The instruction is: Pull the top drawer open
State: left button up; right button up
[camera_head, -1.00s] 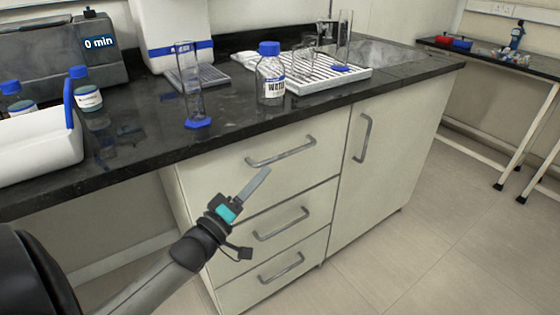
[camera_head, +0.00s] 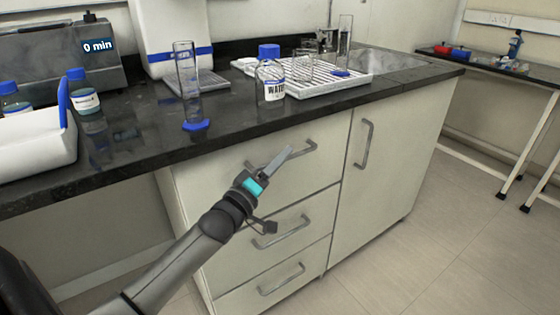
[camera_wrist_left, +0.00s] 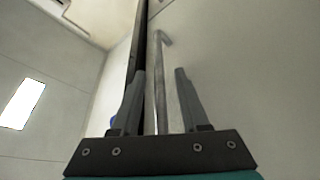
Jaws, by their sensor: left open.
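The top drawer (camera_head: 215,165) is a cream front under the black counter, and it is flush with the cabinet. Its grey bar handle (camera_head: 308,147) is partly hidden behind my left gripper (camera_head: 284,154). The left gripper is open, with its fingertips at the handle in the head view. In the left wrist view the handle (camera_wrist_left: 163,60) runs between the two spread fingers of the gripper (camera_wrist_left: 160,74). I cannot tell whether the fingers touch it. My right gripper is not in view.
Two lower drawers with handles (camera_head: 281,233) and a cabinet door (camera_head: 385,170) are shut. On the counter (camera_head: 150,150) near the edge stand a glass cylinder (camera_head: 185,85) and a blue-capped bottle (camera_head: 271,75). The floor in front is clear.

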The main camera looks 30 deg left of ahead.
pick_arm(q)
grip_shut()
dwell(1.3)
